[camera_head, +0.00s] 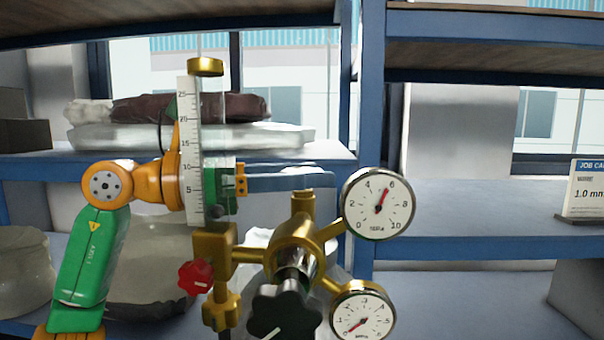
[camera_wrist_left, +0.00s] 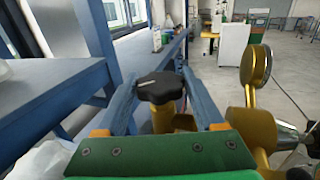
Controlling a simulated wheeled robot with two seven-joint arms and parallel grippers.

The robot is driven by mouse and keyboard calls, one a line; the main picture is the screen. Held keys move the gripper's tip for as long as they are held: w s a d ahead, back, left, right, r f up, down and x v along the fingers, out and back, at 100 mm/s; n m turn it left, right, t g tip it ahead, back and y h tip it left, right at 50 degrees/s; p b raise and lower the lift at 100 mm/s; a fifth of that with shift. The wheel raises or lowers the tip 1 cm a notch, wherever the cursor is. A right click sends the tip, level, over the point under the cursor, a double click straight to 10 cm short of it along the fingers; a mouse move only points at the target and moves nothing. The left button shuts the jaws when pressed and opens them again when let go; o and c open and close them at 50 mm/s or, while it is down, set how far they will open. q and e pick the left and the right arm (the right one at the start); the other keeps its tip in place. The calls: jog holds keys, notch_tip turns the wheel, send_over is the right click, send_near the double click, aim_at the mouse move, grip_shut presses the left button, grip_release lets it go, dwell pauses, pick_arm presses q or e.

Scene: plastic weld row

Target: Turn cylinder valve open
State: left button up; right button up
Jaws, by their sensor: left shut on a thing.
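A black lobed knob (camera_wrist_left: 159,87) sits on top of a brass valve body (camera_wrist_left: 163,118) in the left wrist view. My left gripper (camera_wrist_left: 160,82) is shut on this knob, with one grey-blue finger on each side. In the head view my left gripper (camera_head: 325,180) reaches in behind the flowmeter tube, and the knob is hidden there. The brass regulator (camera_head: 300,240) stands in front of it. Its upper gauge (camera_head: 378,203) needle points near 6, and its lower gauge (camera_head: 362,311) needle points low left. My right gripper is out of view.
The clear flowmeter tube (camera_head: 212,130), red knob (camera_head: 195,277) and large black regulator knob (camera_head: 284,311) stand close to my left arm. Blue shelving (camera_head: 470,245) with wrapped bundles (camera_head: 190,122) is behind. A job card (camera_head: 585,190) stands at right.

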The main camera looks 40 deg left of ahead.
pick_arm(q)
jog(key=shift+n+t+y, duration=0.7)
jog(key=shift+n+y, duration=0.1)
jog(key=shift+y, duration=0.2)
jog(key=o, duration=1.4)
jog(key=shift+c, duration=0.2)
jog(key=shift+w, duration=0.1)
jog(key=shift+h, duration=0.3)
